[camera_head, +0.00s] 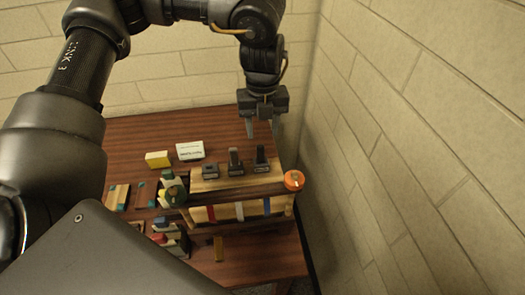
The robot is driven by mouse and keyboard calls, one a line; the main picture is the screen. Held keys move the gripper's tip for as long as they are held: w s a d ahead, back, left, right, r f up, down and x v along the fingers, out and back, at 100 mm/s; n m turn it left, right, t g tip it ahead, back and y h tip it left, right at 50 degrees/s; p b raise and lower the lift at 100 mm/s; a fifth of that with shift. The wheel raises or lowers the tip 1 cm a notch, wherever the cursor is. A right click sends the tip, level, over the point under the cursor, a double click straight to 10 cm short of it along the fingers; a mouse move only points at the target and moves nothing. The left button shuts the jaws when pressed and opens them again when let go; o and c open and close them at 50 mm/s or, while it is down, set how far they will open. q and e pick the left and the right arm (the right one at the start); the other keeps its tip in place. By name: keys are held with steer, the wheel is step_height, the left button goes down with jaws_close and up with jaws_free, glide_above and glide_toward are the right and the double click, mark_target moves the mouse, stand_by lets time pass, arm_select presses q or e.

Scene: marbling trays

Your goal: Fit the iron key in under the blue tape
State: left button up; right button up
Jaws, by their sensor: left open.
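A wooden rack (228,182) stands on the brown table, with red, white and blue strips along its front. The blue tape (267,206) is the rightmost strip. Three dark metal-looking pieces stand on top of the rack: a low one (209,171) at left, a taller one (235,162) in the middle and another tall one (261,159) at right, nearest above the blue tape. I cannot tell which is the iron key. My left gripper (262,131) is open and empty, with its fingers pointing down above and behind the right piece. My right gripper is not in view.
A white card (190,151) and yellow block (157,159) lie behind left. Coloured pieces crowd the left. A brick wall (400,150) rises close at right.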

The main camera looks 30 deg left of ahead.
mark_target(261, 145)
arm_select(q)
steer(key=shift+s+d+f+p, duration=0.1)
steer(key=shift+s+f+p, duration=0.65)
steer(key=shift+s, duration=0.35)
steer(key=shift+w+f, duration=0.2)
steer(key=shift+f, duration=0.8)
steer(key=shift+w+f, duration=0.2)
steer(key=shift+c, duration=0.2)
steer(key=shift+s+r, duration=0.1)
steer(key=shift+s, duration=0.1)
steer(key=shift+c, duration=2.4)
jaws_close()
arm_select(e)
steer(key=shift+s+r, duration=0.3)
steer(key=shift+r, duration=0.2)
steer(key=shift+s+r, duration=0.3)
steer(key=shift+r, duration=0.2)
